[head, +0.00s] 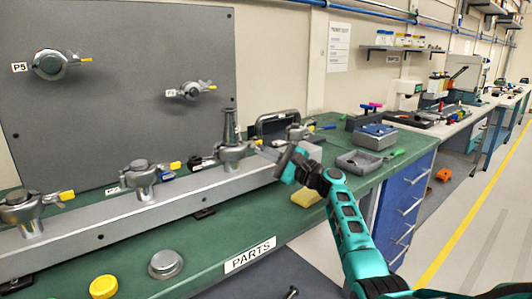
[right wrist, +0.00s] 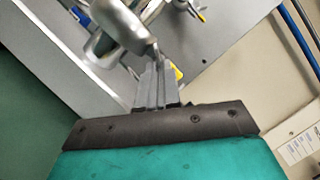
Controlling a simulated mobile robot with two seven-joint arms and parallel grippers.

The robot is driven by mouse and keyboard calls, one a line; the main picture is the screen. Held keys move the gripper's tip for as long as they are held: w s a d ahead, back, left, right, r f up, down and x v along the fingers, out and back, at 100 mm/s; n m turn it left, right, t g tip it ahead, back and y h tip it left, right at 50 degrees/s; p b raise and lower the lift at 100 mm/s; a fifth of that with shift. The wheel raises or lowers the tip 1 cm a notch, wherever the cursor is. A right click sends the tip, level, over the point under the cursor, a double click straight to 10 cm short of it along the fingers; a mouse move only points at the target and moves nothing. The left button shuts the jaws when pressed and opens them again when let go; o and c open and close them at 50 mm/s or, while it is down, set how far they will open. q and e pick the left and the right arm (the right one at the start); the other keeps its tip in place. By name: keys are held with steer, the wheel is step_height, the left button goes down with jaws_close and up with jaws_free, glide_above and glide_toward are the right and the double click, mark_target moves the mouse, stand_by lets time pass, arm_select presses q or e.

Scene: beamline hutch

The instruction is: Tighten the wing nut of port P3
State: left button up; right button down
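The third port along the grey manifold (head: 95,225) is a metal flange with a clamp (head: 232,151) and a tapered metal piece standing upright on it. I take it for P3, though its label cannot be read. My right gripper (head: 266,152) is at the right side of this clamp, its fingers pointing left toward the wing nut. In the right wrist view my fingers (right wrist: 157,82) are close together, tips at the clamp (right wrist: 120,30). A yellow part (right wrist: 178,72) shows just behind them. The wing nut is mostly hidden, and any grip on it is unclear. My left gripper is not in view.
Other clamped ports (head: 143,178) with yellow-tipped parts stand on the manifold. A grey panel (head: 130,90) behind carries two more. A yellow cap (head: 103,287) and a round metal part (head: 166,263) lie in front. A grey tray (head: 360,160) is to the right.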

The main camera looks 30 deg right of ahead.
stand_by(0.4)
steer(key=c, duration=1.6)
jaws_free()
steer(key=v, duration=1.2)
steer(key=shift+s+d+f, duration=0.15)
steer(key=shift+s+d, duration=0.05)
steer(key=shift+s, duration=0.25)
